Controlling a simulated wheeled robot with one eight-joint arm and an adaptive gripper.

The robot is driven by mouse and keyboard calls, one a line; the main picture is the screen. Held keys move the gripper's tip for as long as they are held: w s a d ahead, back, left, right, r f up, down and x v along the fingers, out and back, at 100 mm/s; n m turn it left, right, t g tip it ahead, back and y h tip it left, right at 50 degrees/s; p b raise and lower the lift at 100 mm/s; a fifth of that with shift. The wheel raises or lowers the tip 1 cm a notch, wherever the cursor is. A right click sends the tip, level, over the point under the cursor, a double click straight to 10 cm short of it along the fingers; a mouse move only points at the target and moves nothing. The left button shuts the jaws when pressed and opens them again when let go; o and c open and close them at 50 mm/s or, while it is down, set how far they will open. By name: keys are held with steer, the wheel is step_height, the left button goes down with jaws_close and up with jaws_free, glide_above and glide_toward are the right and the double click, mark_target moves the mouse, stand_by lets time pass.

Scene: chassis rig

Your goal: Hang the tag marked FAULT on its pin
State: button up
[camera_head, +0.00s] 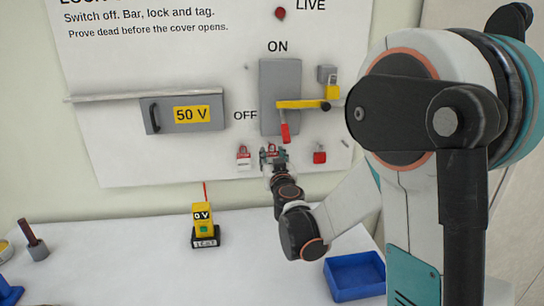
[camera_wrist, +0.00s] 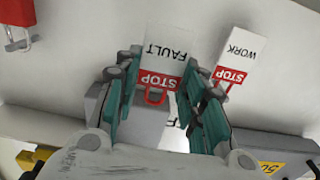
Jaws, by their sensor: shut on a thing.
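The FAULT tag (camera_wrist: 166,52) is white with a red STOP band and a red loop. In the wrist view it lies between the teal fingers of my gripper (camera_wrist: 162,72), which is shut on it. In the head view my gripper (camera_head: 273,156) is in front of the board, below the grey switch box (camera_head: 280,80); the tag is mostly hidden there. The WORK tag (camera_wrist: 234,58) is just right of the fingers in the wrist view. I cannot make out the FAULT tag's pin, nor whether the loop touches one.
A red padlock (camera_head: 319,156) is on the board right of my gripper. The 50 V box (camera_head: 182,115) is to the left. A yellow tester (camera_head: 204,218) and blue tray (camera_head: 355,276) stand on the bench (camera_head: 255,262).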

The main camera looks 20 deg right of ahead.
steer(key=s+a, duration=0.1)
steer(key=s, duration=0.5)
stand_by(0.9)
steer(key=shift+s+a, duration=0.1)
steer(key=shift+a, duration=0.05)
stand_by(0.9)
